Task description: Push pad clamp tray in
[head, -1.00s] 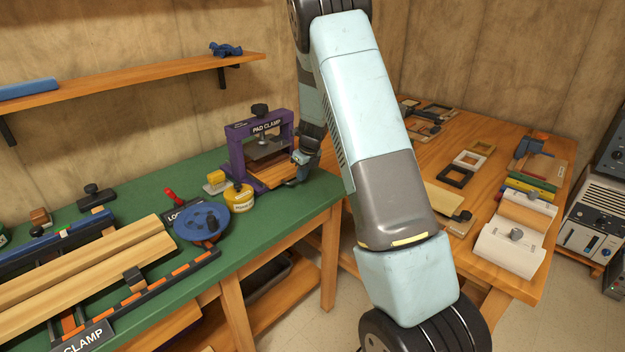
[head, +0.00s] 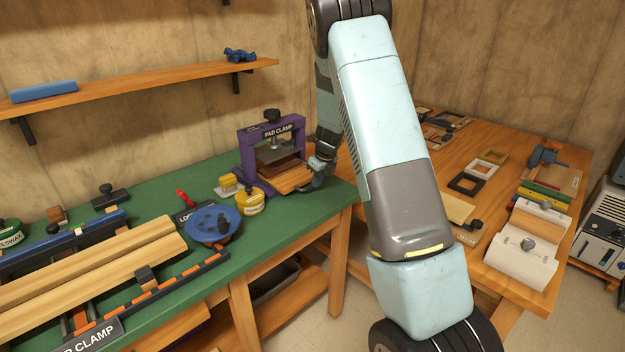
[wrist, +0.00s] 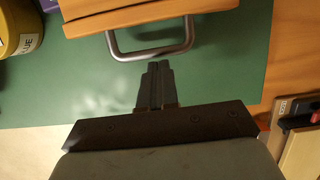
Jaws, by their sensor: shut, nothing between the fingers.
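The purple pad clamp (head: 246,153) stands at the far right end of the green bench. Its wooden tray (head: 292,180) sticks out of the frame on the front right side. In the wrist view the tray (wrist: 183,10) shows at the top, with its grey bar handle (wrist: 152,54) facing me. My gripper (wrist: 157,66) is shut and empty. Its fingertips point at the middle of the handle and are very close to it; I cannot tell whether they touch. In the head view my gripper (head: 318,180) is beside the tray's outer end, partly hidden by my arm.
A yellow glue tin (head: 250,202) and a yellow-topped block (head: 228,184) stand left of the clamp. The tin shows in the wrist view (wrist: 22,28). A wooden table (head: 480,240) with frames and tools stands to the right. Bare green bench top (wrist: 225,70) surrounds the handle.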

